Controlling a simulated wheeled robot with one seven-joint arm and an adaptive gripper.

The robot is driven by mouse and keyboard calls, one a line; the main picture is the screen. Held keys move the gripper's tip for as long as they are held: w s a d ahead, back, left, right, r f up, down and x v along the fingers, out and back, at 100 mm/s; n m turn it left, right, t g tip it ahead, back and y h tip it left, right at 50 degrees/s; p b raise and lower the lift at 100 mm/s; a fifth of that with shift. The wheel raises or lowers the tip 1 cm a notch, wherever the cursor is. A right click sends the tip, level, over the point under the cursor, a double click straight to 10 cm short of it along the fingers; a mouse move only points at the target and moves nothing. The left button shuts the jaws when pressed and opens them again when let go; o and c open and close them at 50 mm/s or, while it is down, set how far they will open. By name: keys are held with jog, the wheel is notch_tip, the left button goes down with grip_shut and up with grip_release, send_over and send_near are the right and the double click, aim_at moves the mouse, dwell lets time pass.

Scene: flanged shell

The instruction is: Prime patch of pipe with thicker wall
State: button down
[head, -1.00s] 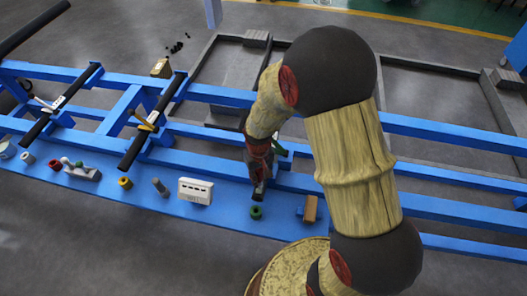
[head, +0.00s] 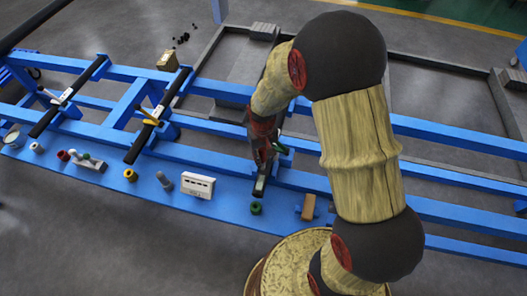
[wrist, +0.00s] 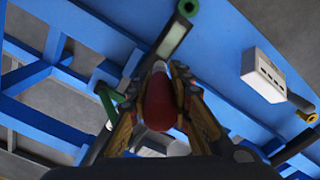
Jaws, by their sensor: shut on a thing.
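From here I cannot tell which has the thicker wall. My gripper (head: 262,168) is over the rack's near shelf, right of both pipes. In the wrist view my gripper (wrist: 160,85) is shut on a red, rounded object (wrist: 158,103) with a pale tip. A grey-green bar (wrist: 175,35) shows just beyond that tip. Whether they touch is unclear. A green part (wrist: 107,103) shows beside the fingers.
The blue shelf holds a white box (head: 198,185), a green ring (head: 256,208), a yellow ring (head: 130,175), a grey cylinder (head: 164,180), a brown block (head: 308,206) and a white cup (head: 11,138). A small box (head: 167,60) stands on the floor behind.

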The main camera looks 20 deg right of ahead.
jog(key=shift+r+p, duration=0.85)
jog(key=shift+r, duration=0.6)
